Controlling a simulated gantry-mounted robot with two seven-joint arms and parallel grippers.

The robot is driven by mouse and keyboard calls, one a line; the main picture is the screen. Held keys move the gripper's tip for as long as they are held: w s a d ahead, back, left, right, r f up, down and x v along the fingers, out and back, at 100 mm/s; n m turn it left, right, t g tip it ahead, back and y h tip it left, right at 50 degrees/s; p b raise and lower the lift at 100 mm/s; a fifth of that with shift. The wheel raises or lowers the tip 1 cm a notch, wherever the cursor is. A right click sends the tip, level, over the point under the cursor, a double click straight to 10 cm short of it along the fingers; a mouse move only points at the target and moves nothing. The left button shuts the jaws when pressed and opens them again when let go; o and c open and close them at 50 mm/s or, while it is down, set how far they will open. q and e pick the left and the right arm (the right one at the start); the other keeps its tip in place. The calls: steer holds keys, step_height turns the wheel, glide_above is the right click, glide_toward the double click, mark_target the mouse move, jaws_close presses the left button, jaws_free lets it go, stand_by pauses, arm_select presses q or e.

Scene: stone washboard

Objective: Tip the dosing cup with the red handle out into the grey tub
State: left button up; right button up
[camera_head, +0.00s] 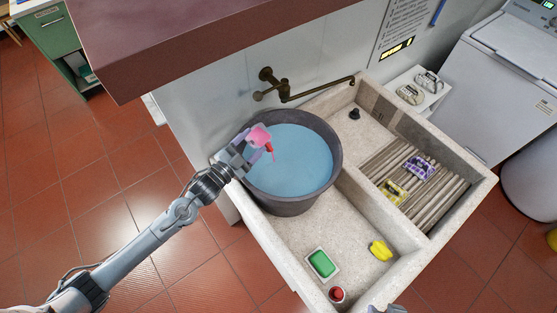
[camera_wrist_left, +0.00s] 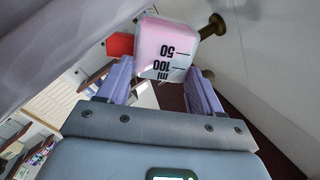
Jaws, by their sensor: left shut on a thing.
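The dosing cup (camera_head: 259,135) is pink with a red handle (camera_head: 270,150) and is held above the left rim of the grey tub (camera_head: 288,207). The tub stands in the stone sink and holds blue water. My left gripper (camera_head: 250,153) is shut on the cup. In the left wrist view, the cup (camera_wrist_left: 165,50) sits between the lavender fingers, with its ml marks upside down and the red handle (camera_wrist_left: 120,45) at its left. How far the cup is tilted is hard to tell. A small piece at the bottom edge may be my right gripper (camera_head: 386,309); its jaws are hidden.
A brass tap (camera_head: 285,92) reaches out behind the tub. The stone sink (camera_head: 300,272) holds a green block in a dish (camera_head: 321,263), a yellow item (camera_head: 380,250) and a red-topped pot (camera_head: 337,294). A yellow brush (camera_head: 393,192) and a purple one (camera_head: 420,169) lie on the washboard.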

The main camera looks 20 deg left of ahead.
mark_target(258, 147)
arm_select(q)
steer(key=shift+d+r+m, duration=0.25)
steer(key=shift+m, duration=0.25)
arm_select(e)
steer(key=shift+a+f, duration=0.1)
steer(key=shift+f, duration=0.1)
arm_select(q)
steer(key=shift+s+d+r+m+b, duration=0.15)
steer(key=shift+d+m+b, duration=0.1)
steer(key=shift+m+b, duration=0.15)
arm_select(e)
steer(key=shift+f, duration=0.2)
arm_select(q)
steer(key=shift+d+r+m, duration=0.1)
steer(key=shift+r+m, duration=0.05)
steer(key=shift+m, duration=0.25)
arm_select(e)
steer(key=shift+f, duration=0.2)
arm_select(q)
steer(key=shift+s+d+r+m+b, duration=0.15)
steer(key=shift+d+m+b, duration=0.1)
steer(key=shift+m+b, duration=0.25)
arm_select(e)
steer(key=shift+f, duration=0.25)
arm_select(q)
steer(key=shift+d+r+m+b, duration=0.2)
steer(key=shift+d+m+b, duration=0.15)
steer(key=shift+m, duration=0.35)
arm_select(e)
steer(key=shift+f, duration=0.45)
